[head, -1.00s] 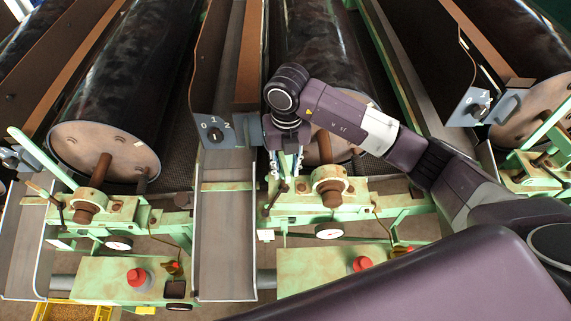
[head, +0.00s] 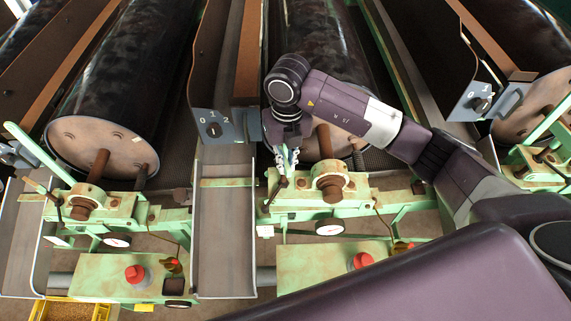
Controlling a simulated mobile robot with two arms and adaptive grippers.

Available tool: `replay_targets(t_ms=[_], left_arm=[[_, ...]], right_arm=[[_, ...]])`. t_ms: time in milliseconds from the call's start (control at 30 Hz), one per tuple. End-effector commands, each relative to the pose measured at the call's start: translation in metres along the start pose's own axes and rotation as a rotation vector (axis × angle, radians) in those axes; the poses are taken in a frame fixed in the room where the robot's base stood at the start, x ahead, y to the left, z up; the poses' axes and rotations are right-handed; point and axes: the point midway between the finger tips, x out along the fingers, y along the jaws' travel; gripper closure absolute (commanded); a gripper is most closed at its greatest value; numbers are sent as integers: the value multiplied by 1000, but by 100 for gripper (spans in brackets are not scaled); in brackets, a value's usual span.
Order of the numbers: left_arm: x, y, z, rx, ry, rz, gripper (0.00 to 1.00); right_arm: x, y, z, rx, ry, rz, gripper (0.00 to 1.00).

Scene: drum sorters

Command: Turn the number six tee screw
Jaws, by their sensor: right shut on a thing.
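A dark tee screw (head: 279,185) stands at the left end of the green bearing frame (head: 345,197) of the middle drum sorter. Its thin crossbar is tilted. My right gripper (head: 286,168) comes down over it from above, in front of the drum's end face, and is shut on the upper part of the tee screw. The fingers partly hide the screw's top. No number is readable on it. A similar tee screw (head: 57,204) stands on the left sorter's frame. My left gripper is not in view.
The middle drum (head: 322,45) and its rusty shaft (head: 331,190) are close to my right gripper. A switch plate (head: 214,128) and a metal chute (head: 225,235) lie to the left. A gauge (head: 329,228) and red button (head: 362,261) sit below.

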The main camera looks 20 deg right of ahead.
Motion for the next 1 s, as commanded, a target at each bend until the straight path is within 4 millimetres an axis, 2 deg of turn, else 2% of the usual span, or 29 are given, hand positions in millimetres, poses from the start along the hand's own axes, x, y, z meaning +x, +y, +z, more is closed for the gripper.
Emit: replay_targets(t_ms=[33, 1000], left_arm=[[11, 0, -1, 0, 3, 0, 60], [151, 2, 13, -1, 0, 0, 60]], right_arm=[[4, -1, 2, -30, -6, -1, 100], [5, -15, 9, -924, -6, -7, 100]])
